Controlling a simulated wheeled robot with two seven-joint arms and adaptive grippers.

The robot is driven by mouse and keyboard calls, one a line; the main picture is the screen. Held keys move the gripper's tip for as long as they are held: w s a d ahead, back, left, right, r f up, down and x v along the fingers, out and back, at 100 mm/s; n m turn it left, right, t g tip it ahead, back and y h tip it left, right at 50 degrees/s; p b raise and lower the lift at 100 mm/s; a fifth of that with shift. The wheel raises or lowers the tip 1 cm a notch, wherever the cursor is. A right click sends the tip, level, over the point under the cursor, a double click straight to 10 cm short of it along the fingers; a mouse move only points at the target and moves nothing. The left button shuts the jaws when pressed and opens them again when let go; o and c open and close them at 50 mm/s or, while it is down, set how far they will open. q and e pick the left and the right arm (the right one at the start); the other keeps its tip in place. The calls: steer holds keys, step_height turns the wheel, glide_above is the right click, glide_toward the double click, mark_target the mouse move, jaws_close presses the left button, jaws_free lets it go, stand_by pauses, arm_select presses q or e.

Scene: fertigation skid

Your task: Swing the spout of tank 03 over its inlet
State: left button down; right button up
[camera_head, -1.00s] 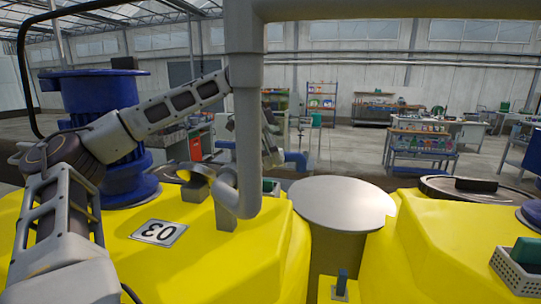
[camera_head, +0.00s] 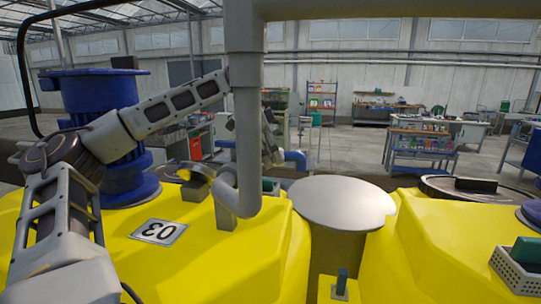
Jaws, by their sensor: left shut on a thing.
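Tank 03 is the yellow tank (camera_head: 140,262) at lower left, with an upside-down 03 plate (camera_head: 159,232). A thick grey pipe (camera_head: 246,110) comes down over it and ends in a hooked bend (camera_head: 238,200) near a grey block (camera_head: 225,214). My left arm reaches in from the left and passes behind this pipe. My left gripper (camera_head: 270,146) is shut just right of the pipe, partly hidden by it, beside a blue piece (camera_head: 297,159) that looks like a handle. The exact grip is hard to see. I cannot make out the inlet opening for certain. My right gripper is out of view.
A blue flanged column (camera_head: 100,95) stands at left. A round dark lid (camera_head: 172,171) with a yellow curved piece (camera_head: 196,188) lies behind the plate. A grey round top (camera_head: 342,203) sits between the tanks. A second yellow tank (camera_head: 455,240) carries a basket (camera_head: 515,272).

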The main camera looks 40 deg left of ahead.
arm_select(q)
steer(key=shift+w+a+n, duration=0.1)
steer(key=shift+n, duration=0.2)
steer(key=shift+w+a+n+t+y, duration=0.25)
steer(key=shift+a+n, duration=0.1)
steer(key=shift+n, duration=0.35)
steer(key=shift+w+a+n+t+y, duration=0.1)
steer(key=shift+a+n+t+y, duration=0.2)
steer(key=shift+n, duration=0.4)
steer(key=shift+a+r+n+y, duration=0.1)
steer(key=shift+a+n+y, duration=0.7)
steer(key=shift+n, duration=1)
steer(key=shift+a+f+n+y, duration=0.1)
steer(key=shift+a+n+y, duration=0.45)
steer(key=shift+a+n, duration=0.9)
steer(key=shift+a+r+n+y, duration=0.1)
steer(key=shift+a+n+y, duration=0.5)
steer(key=shift+n, duration=1.55)
steer(key=shift+d, duration=0.1)
steer(key=c, duration=0.8)
jaws_free()
steer(key=shift+s, duration=0.1)
steer(key=shift+v, duration=5.95)
